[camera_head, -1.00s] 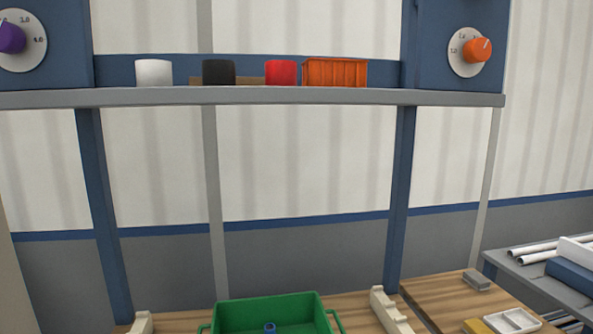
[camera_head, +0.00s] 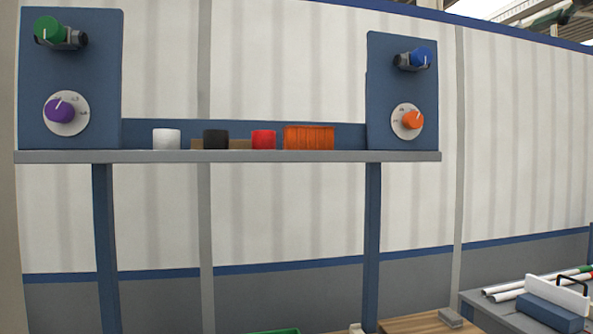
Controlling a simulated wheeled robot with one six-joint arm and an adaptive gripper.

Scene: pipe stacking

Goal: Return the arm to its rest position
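My arm and gripper do not show in the camera_head view, so I cannot see the arm's pose or whether the gripper is open or shut. Only the top rim of a green bin (camera_head: 277,331) shows at the bottom edge; its inside is out of view. White pipes (camera_head: 530,284), one with a green end, lie on a grey side table at the right.
A grey shelf (camera_head: 270,156) on blue posts holds a white cup (camera_head: 167,139), a black cup (camera_head: 215,139), a red cup (camera_head: 263,139) and an orange crate (camera_head: 309,137). Blue panels with knobs stand at both ends. A wooden tabletop (camera_head: 415,321) is at the lower right.

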